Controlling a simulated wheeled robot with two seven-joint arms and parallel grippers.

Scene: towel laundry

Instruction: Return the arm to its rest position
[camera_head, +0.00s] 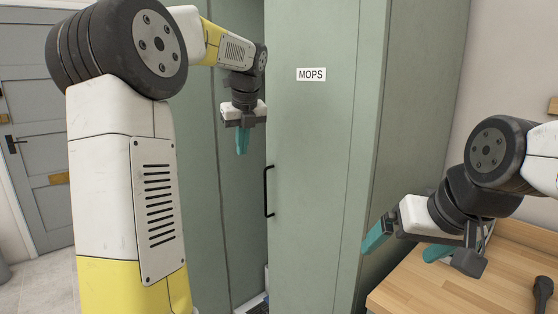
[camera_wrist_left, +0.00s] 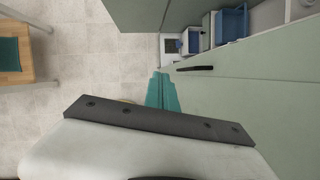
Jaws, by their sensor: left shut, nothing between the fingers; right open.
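My left gripper (camera_head: 242,142) hangs pointing down in front of the green cabinet, near the open gap beside the door marked MOPS. Its teal fingers are together and empty; they also show in the left wrist view (camera_wrist_left: 161,92). My right gripper (camera_head: 405,246) is at the right, above the edge of the wooden worktop. Its teal fingers are spread apart, with nothing seen between them.
The green cabinet door (camera_head: 314,130) stands ajar, with a black handle (camera_head: 268,191) that also shows in the left wrist view (camera_wrist_left: 195,68). A wooden worktop (camera_head: 440,292) holds a dark object (camera_head: 542,292). A grey door (camera_head: 38,130) stands at left. Tiled floor (camera_wrist_left: 95,60) is open.

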